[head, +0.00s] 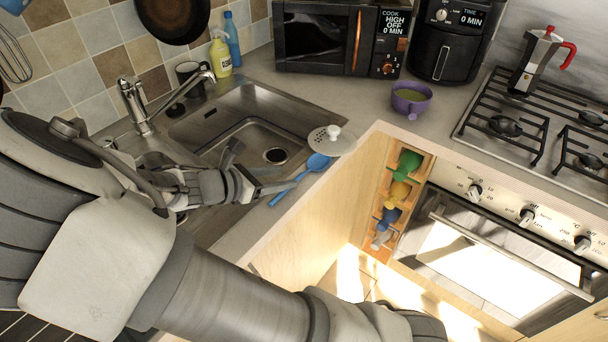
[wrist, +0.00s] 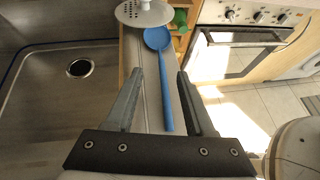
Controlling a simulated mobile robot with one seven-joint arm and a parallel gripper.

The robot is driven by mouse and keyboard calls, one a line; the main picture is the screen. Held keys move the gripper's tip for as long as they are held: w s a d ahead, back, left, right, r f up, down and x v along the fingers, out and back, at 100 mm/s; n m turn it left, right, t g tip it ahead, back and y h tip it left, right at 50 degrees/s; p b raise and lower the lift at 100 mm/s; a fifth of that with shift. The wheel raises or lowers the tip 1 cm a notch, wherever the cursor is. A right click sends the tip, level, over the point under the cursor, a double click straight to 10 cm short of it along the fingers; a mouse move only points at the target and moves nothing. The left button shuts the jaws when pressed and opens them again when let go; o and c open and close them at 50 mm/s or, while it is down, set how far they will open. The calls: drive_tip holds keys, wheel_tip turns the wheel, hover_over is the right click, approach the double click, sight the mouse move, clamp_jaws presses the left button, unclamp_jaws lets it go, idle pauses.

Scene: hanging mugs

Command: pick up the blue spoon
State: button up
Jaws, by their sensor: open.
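The blue spoon (head: 298,180) lies on the narrow counter strip in front of the sink, its bowl toward the white lid and its handle toward the front. In the wrist view the spoon (wrist: 164,82) runs lengthwise, with its handle end between my open fingers. My gripper (head: 278,186) is beside the handle in the head view, partly hidden by its own wrist. In the wrist view my gripper (wrist: 157,88) has its fingers apart, one on each side of the handle. I cannot tell how high the fingers are above the counter.
A white perforated lid (head: 332,140) lies at the counter corner, next to the spoon's bowl. The sink (head: 240,122) is on the left. A purple bowl (head: 411,101) stands farther right.

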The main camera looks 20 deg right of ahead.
sight(296, 177)
drive_tip(key=x, duration=0.5)
drive_tip(key=shift+s+f+b, duration=0.1)
drive_tip(key=shift+s+b, duration=0.15)
drive_tip(key=shift+b, duration=0.15)
clamp_jaws()
